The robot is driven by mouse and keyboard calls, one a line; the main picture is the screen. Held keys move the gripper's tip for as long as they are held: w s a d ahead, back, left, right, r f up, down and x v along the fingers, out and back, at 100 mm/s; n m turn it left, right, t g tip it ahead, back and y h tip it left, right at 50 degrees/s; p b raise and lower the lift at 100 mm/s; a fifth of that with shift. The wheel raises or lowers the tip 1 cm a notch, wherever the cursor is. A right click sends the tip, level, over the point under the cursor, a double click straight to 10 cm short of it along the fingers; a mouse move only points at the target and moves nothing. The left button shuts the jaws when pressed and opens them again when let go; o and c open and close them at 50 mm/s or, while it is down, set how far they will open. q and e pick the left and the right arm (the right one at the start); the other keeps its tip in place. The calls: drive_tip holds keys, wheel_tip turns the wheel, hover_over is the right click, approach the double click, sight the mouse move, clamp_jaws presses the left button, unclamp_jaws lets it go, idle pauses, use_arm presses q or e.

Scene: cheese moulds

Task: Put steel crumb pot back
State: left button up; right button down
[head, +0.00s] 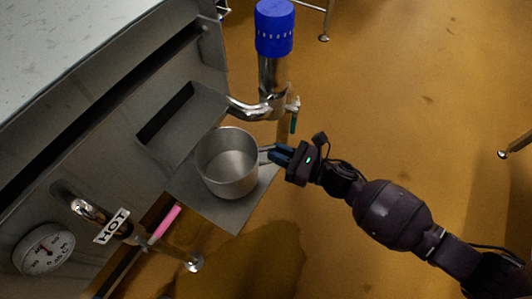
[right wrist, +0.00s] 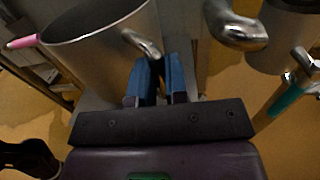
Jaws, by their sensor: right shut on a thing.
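The steel crumb pot (head: 228,170) is a round, open, empty-looking metal pot. It appears upright over a grey metal shelf (head: 232,217) on the side of the steel unit. I cannot tell whether its base touches the shelf. My right gripper (head: 272,155) comes in from the right and is shut on the pot's handle. In the right wrist view the blue fingers (right wrist: 157,75) close around the handle, and the pot wall (right wrist: 105,50) fills the upper left. My left gripper is not in view.
A steel pipe with a blue cap (head: 274,28) stands just behind the pot. A pipe with a HOT tag (head: 112,226), a dial gauge (head: 44,249) and a pink rod (head: 164,223) are at lower left. Brown floor (head: 400,110) is open at right.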

sight(239, 162)
drive_tip(key=a+f, duration=0.1)
drive_tip(key=w+a+f+b, duration=0.1)
drive_tip(key=f+b, duration=0.1)
drive_tip(key=shift+w+a, duration=0.25)
drive_tip(key=shift+a, duration=0.15)
drive_tip(key=shift+w+f, duration=0.1)
drive_tip(key=shift+f, duration=0.25)
drive_tip(key=shift+r, duration=0.2)
drive_tip(key=shift+f, duration=0.15)
drive_tip(key=c, duration=1.6)
unclamp_jaws()
drive_tip(key=shift+f, duration=0.1)
drive_tip(key=o, duration=0.5)
